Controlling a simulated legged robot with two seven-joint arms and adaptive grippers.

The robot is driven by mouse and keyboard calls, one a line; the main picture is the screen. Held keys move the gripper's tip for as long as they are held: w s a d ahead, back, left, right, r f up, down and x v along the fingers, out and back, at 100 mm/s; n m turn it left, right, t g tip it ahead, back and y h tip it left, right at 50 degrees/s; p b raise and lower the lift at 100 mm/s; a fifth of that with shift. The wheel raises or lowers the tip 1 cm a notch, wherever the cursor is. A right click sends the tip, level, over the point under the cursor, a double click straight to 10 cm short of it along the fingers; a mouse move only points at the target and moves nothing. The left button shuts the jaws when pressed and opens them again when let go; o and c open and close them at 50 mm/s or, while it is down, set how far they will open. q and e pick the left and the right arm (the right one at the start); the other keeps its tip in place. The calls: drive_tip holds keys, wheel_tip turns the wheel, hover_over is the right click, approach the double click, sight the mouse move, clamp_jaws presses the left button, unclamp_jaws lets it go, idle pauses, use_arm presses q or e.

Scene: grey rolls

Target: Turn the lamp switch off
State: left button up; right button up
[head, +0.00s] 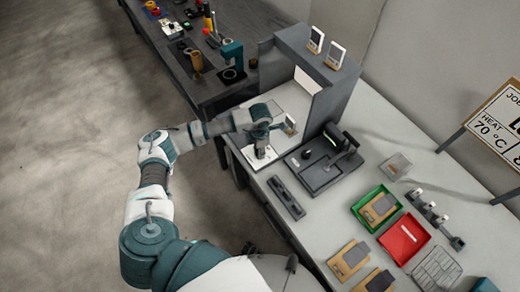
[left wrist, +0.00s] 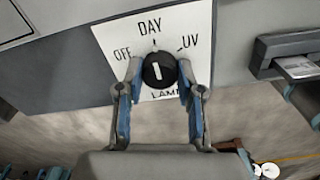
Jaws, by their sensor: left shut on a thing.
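The lamp switch is a round black knob (left wrist: 157,70) with a white mark, on a white plate (left wrist: 112,38) lettered OFF at left, DAY at top, UV at right and LAMP below. The white mark points up, roughly toward DAY. My left gripper (left wrist: 158,76) has its two fingers closed on either side of the knob. In the head view, my left gripper (head: 261,150) reaches down over the white plate (head: 256,163) at the near left of the bench, and the knob is hidden there. My right gripper is not in view.
A grey booth (head: 330,75) stands behind the plate. A dark device (head: 322,165) sits just right of it, with a black bar (head: 286,197) nearer. A green tray (head: 366,212) and a red tray (head: 404,240) lie farther right. A dark bench (head: 220,35) with tools is at the back.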

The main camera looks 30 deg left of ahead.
use_arm(q)
drive_tip(key=shift+w+d+r, duration=0.1)
drive_tip(key=shift+w+d, duration=0.1)
drive_tip(key=shift+d, duration=0.1)
drive_tip(key=shift+a, duration=0.3)
drive_tip(key=shift+n, duration=0.6)
drive_tip(key=shift+n+p, duration=0.4)
drive_tip(key=shift+n, duration=0.8)
drive_tip(key=n+p, duration=0.1)
drive_tip(key=n, duration=0.4)
drive_tip(key=shift+s+n+p, duration=0.15)
drive_tip(key=shift+n+p, duration=0.6)
drive_tip(key=shift+n, duration=0.95)
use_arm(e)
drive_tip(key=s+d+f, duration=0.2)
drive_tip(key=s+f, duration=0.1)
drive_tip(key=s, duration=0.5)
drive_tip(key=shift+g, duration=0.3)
use_arm(q)
drive_tip(key=shift+f, duration=0.2)
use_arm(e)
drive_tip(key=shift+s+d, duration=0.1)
